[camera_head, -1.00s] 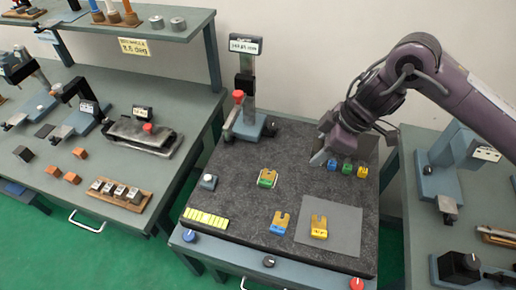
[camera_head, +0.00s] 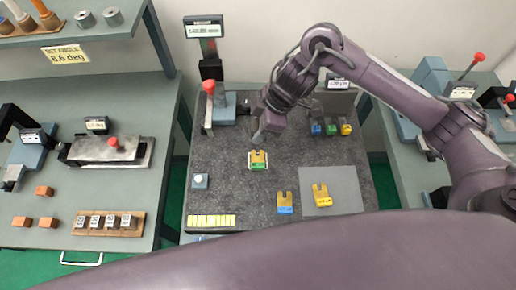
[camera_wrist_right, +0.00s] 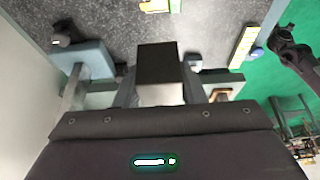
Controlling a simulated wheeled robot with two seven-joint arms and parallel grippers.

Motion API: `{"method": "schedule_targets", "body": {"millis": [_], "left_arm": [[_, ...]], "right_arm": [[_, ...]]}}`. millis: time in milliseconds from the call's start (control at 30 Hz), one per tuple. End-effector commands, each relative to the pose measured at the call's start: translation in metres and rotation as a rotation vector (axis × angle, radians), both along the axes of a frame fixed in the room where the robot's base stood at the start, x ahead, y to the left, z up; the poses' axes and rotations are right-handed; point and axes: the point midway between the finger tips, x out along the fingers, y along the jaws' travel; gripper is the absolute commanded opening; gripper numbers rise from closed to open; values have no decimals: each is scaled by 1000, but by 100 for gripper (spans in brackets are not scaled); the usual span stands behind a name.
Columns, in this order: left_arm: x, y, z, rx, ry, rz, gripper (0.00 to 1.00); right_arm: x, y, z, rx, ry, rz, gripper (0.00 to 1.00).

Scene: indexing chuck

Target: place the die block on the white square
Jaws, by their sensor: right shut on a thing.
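In the right wrist view a dark block (camera_wrist_right: 160,72) with a grey near face sits between the fingers of my right gripper (camera_wrist_right: 160,92); it appears to be the die block. In the head view my right gripper (camera_head: 261,133) is over the back-left part of the dark mat, just behind a tan-and-green forked piece (camera_head: 258,161). The held block is not clearly visible there. A thin white square outline (camera_head: 250,167) surrounds the forked piece, which covers most of its inside. My left gripper is not in view.
A red-knobbed press (camera_head: 222,108) stands behind left. Several coloured blocks (camera_head: 331,129) stand behind right.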

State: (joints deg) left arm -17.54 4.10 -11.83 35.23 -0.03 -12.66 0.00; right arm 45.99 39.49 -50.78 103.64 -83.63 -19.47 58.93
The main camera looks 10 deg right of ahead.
Motion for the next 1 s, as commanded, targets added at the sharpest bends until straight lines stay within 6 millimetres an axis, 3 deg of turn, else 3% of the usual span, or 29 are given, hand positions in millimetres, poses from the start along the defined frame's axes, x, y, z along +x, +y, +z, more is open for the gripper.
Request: {"method": "schedule_targets", "body": {"millis": [100,300,467,733,1000], "left_arm": [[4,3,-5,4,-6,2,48],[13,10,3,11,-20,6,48],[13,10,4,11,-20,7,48],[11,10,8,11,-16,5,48],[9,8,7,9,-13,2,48]], "right_arm": [[-1,1,-32,3,6,-2,0],[1,0,-61,2,0,-1,0],[1,1,-73,3,-2,0,0],[1,1,-108,2,0,0,0],[1,1,-112,2,-4,1,0]]}}
